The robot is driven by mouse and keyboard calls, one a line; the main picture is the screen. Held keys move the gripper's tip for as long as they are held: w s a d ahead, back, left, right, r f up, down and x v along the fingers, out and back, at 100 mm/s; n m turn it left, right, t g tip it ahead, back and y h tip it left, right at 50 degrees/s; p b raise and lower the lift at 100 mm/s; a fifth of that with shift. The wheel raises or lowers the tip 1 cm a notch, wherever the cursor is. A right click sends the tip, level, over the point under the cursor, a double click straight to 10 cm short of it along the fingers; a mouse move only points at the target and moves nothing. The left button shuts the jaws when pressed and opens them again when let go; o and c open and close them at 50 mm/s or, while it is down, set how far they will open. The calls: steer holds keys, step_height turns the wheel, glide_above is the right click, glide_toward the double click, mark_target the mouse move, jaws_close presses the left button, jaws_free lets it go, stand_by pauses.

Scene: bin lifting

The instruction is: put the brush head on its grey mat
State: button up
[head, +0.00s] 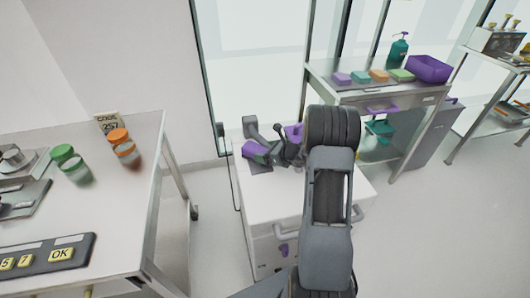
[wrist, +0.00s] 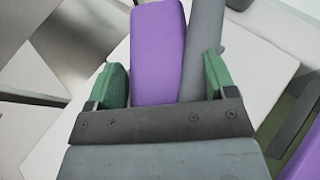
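A long purple piece (wrist: 158,45), which may be the brush head, shows ahead of my gripper (wrist: 162,70) in the wrist view. A grey bar or strip (wrist: 204,45) lies along its right side; I cannot tell whether it is the mat. The two green-padded fingers stand apart, with no clear grip on either piece. In the head view my gripper (head: 277,150) is over a white cabinet top (head: 258,185). A purple piece (head: 254,150) is at its left, with a grey piece (head: 250,127) behind. Another purple piece (head: 294,132) is partly hidden by my arm.
A left table (head: 125,210) holds orange-lidded and green-lidded jars and a keypad. A back-right bench (head: 330,80) holds coloured blocks, a purple bin (head: 429,68) and a teal pump bottle (head: 399,49). Floor is clear at the right.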

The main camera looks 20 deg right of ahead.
steer(key=shift+o, duration=1.3)
steer(key=shift+r, duration=0.1)
steer(key=shift+s+d+r, duration=0.1)
steer(key=shift+r, duration=0.05)
steer(key=v, duration=1.1)
steer(key=s+a+r+n+g, duration=0.3)
steer(key=s+a+n+g, duration=0.1)
steer(key=a+n, duration=0.3)
steer(key=s+a+r+n+g, duration=0.2)
steer(key=s+a+n+g, duration=0.1)
steer(key=a+n, duration=0.4)
steer(key=s+a+r+n+h, duration=0.2)
steer(key=s+n+h, duration=0.1)
steer(key=s+n, duration=0.2)
steer(key=s+a+r+n+g+h, duration=0.1)
steer(key=s+a+n+h, duration=0.2)
steer(key=s+n, duration=0.3)
steer(key=n+h, duration=0.1)
steer(key=n, duration=0.3)
steer(key=shift+r+p, duration=0.35)
steer(key=shift+r, duration=0.05)
